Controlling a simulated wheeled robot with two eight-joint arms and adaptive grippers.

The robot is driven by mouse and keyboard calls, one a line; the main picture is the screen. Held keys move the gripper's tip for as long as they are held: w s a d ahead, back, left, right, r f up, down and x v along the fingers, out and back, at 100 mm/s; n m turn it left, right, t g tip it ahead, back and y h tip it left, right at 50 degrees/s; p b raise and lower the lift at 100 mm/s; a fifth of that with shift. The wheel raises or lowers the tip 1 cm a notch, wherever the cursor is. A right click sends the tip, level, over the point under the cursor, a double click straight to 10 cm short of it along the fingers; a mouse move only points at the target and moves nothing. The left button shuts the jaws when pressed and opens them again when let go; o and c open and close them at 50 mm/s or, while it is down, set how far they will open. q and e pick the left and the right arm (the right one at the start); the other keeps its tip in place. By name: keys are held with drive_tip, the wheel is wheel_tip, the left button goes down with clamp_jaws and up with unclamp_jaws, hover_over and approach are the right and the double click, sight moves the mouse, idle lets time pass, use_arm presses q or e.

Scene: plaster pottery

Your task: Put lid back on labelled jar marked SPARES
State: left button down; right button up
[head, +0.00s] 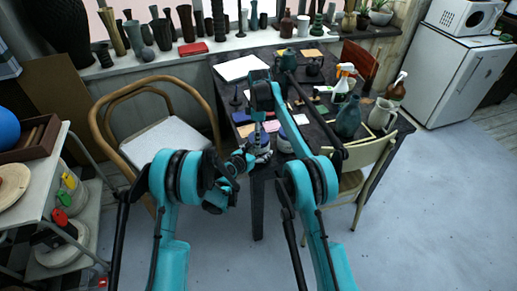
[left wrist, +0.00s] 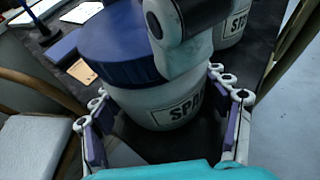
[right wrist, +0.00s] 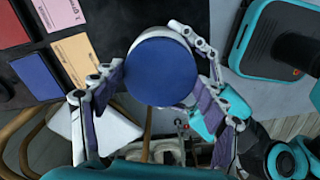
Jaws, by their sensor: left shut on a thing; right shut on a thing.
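The SPARES jar (left wrist: 165,108) is white with a black-framed label, near the table's front left corner. It stands between the fingers of my left gripper (left wrist: 158,92), which is shut on its body. A round dark blue lid (right wrist: 162,72) is between the fingers of my right gripper (right wrist: 160,78), which is shut on it. In the left wrist view the lid (left wrist: 122,45) is at the jar's top and looks shifted left. A right gripper finger hides part of the rim, so I cannot tell whether the lid is seated. My right gripper (head: 261,128) is above my left (head: 248,158).
A second labelled jar (left wrist: 235,22) stands close behind, with a blue lid (head: 285,142). Flat cards (right wrist: 70,55) lie beside the work. A spray bottle (head: 342,84), a blue-green bottle (head: 348,120) and a pitcher (head: 382,115) stand to the right. Chairs flank the table.

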drive_tip(key=m, duration=0.9)
drive_tip(key=shift+f, duration=0.1)
drive_tip(key=m, duration=0.8)
drive_tip(key=shift+m, duration=0.4)
drive_tip(key=o, duration=1.3)
drive_tip(key=shift+r, duration=2.3)
